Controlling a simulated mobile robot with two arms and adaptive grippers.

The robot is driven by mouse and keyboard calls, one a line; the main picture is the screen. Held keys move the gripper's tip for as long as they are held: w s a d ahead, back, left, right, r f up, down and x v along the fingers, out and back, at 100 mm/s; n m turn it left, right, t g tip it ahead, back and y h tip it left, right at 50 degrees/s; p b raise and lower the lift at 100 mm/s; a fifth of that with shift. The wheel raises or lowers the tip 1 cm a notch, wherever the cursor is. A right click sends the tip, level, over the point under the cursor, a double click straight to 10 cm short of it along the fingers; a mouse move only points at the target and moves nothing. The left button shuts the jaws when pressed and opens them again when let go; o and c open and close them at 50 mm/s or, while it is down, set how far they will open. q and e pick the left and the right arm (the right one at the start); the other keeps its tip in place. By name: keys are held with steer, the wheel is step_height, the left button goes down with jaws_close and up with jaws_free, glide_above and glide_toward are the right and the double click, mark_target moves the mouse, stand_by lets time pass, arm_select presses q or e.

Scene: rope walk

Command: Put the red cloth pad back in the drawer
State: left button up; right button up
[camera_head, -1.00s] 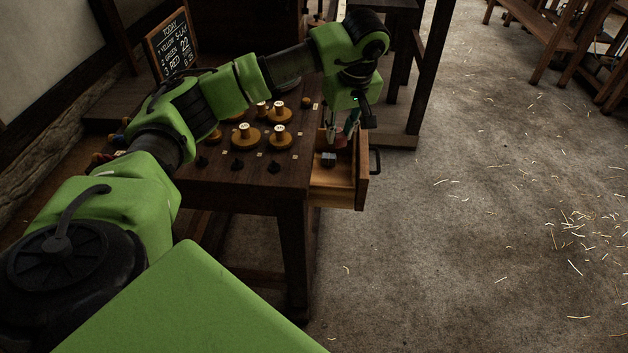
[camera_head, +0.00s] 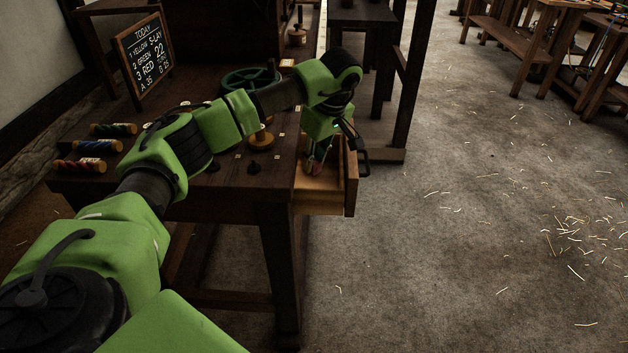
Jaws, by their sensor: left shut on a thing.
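My left gripper (camera_head: 317,163) reaches down over the open wooden drawer (camera_head: 325,202) at the right end of the dark table. It is shut on the red cloth pad (camera_head: 312,169), of which only a small bit shows at the fingertips. The pad is low, inside the drawer's outline; I cannot tell whether it touches the drawer floor. The gripper and wrist hide part of the drawer's inside. My right gripper is not in view.
The dark table (camera_head: 230,185) bears wooden spools, a green wheel (camera_head: 250,80) and red, blue and green rope reels at left, the blue one (camera_head: 97,146) in the middle. A chalkboard (camera_head: 144,60) stands behind. The floor right of the drawer is open, with scattered straw.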

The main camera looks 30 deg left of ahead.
mark_target(315, 175)
arm_select(q)
steer(key=shift+f+b, duration=0.35)
steer(key=shift+f, duration=2.6)
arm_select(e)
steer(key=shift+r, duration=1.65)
arm_select(q)
steer(key=shift+f, duration=0.1)
steer(key=o, duration=1)
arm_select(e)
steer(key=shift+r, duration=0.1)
arm_select(q)
steer(key=shift+d+r, duration=0.1)
steer(key=shift+r, duration=0.35)
steer(key=p+v, duration=0.2)
steer(key=v, duration=0.9)
steer(key=shift+r, duration=0.2)
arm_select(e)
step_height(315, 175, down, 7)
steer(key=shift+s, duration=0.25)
arm_select(q)
steer(key=shift+f, duration=0.1)
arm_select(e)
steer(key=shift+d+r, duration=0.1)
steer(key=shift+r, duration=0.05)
